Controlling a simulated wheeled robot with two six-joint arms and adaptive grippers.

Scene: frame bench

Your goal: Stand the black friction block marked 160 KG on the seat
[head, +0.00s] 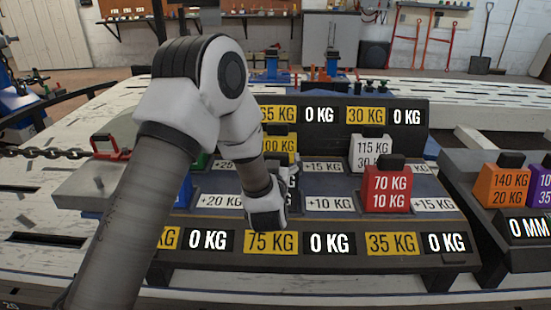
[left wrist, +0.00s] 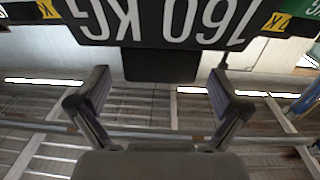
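The black friction block (left wrist: 165,20) fills the top of the left wrist view, its white 160 KG mark upside down. Its short black handle (left wrist: 160,65) points down between and beyond my finger pads, apart from both. My left gripper (left wrist: 160,95) is open, with nothing between its fingers. In the head view my left gripper (head: 284,190) is low over the middle of the dark frame (head: 325,185), its fingers hard to make out. The 160 KG mark cannot be read there, as my arm hides that area. Which spot is the seat is not clear. My right gripper is not in view.
A red block (head: 387,190) stands right of my gripper, with a white block (head: 370,150) behind it. A yellow block (head: 275,144) stands behind my wrist. A black display strip (head: 330,243) runs along the front. Orange and purple blocks stand on a right-hand rack (head: 480,205).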

